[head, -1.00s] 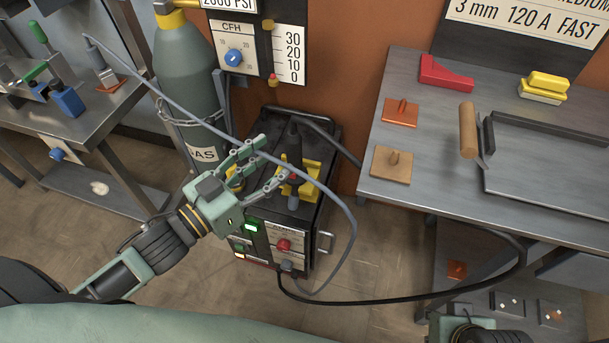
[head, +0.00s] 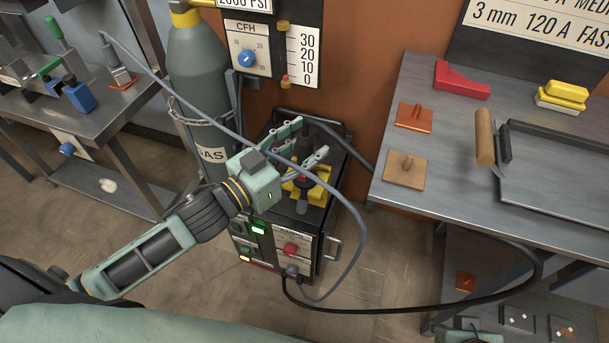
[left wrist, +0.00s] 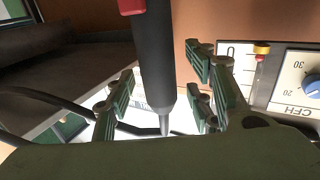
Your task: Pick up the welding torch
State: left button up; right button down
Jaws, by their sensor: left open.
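The welding torch (left wrist: 153,60) is a dark cylinder that narrows to a grey tip in the left wrist view. It stands between the spread green fingers of my left gripper (left wrist: 165,95), with no clear contact visible. In the head view, my left gripper (head: 309,141) is open over the welding machine (head: 275,240). Its fingers hide most of the torch there; a lower grey part (head: 302,206) shows at the yellow holder (head: 317,193) on top of the machine. Only a green piece of my right arm's end shows at the bottom edge, fingers unseen.
A grey gas cylinder (head: 197,75) stands left of the machine. A grey hose (head: 343,203) arcs across the front. A steel table (head: 448,185) with a tray and blocks is at right. A workbench (head: 100,118) is at left.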

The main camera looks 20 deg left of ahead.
pick_arm(q)
grip_shut()
jog(key=shift+r, duration=0.1)
dwell(0.4)
